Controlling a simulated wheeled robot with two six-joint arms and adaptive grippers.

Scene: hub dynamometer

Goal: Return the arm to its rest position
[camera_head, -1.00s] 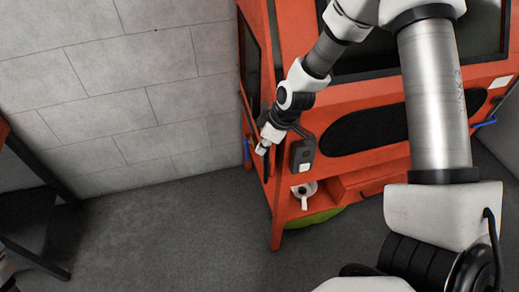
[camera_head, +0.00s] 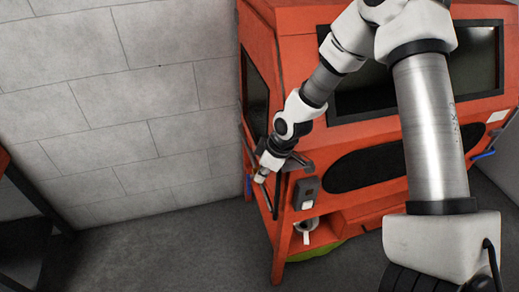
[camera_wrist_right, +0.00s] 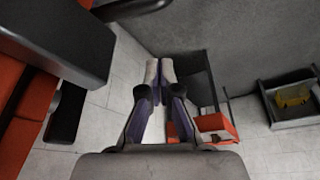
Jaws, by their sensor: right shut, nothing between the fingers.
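My right arm reaches in from the right in the head view, in front of the orange machine (camera_head: 285,50). My right gripper (camera_head: 262,179) points down and left beside the machine's left front edge. In the right wrist view the two fingertips (camera_wrist_right: 159,71) lie close together with nothing between them. The gripper is shut and empty. I cannot tell from the head view whether it touches the machine's edge. My left gripper is not in view.
A dark control box (camera_head: 306,193) is on the machine's front corner near my gripper. A white object (camera_head: 306,228) sits on the low shelf below. The grey block wall (camera_head: 120,100) is at left. A grey bin (camera_wrist_right: 295,105) with yellow contents shows in the wrist view.

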